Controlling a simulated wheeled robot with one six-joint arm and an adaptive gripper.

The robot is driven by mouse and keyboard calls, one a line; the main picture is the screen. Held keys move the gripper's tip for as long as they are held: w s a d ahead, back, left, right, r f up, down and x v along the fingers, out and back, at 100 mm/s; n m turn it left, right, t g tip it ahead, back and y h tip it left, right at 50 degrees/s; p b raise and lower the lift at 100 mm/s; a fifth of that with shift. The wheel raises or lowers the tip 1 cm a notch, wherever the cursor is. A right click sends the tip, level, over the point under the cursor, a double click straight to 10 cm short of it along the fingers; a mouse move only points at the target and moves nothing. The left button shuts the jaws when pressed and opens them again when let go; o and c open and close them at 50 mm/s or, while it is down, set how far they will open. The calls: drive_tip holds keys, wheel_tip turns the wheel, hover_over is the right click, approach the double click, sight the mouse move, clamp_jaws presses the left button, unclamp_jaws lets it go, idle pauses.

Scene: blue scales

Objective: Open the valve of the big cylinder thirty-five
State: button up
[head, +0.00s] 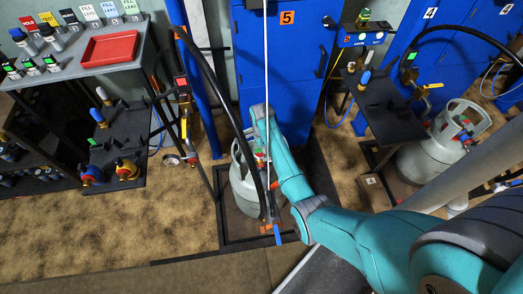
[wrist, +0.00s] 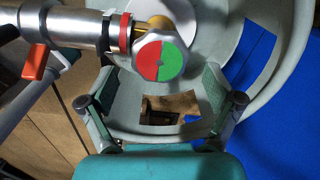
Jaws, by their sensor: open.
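The big grey cylinder (head: 243,188) stands on a low base in front of the blue cabinet marked 5, partly covered by my arm. Its number is not readable. In the wrist view its valve knob (wrist: 161,58), half red and half green, sits inside the pale collar (wrist: 268,92). My gripper (wrist: 160,78) is open, with one finger on each side below the knob and a gap between them and it. I cannot tell how deep the fingers are relative to the knob. In the head view the fingers are hidden behind my arm.
A metal coupling with a red lever (wrist: 36,62) joins the valve from the left. A dark hose (head: 215,85) hangs beside the cylinder. A shelf with a red tray (head: 110,47) stands at left. Another grey cylinder (head: 440,150) stands at right. Blue cabinets (head: 290,65) are behind.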

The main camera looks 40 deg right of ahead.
drive_tip(key=shift+f, duration=0.7)
drive_tip(key=c, duration=1.1)
drive_tip(key=shift+c, duration=0.2)
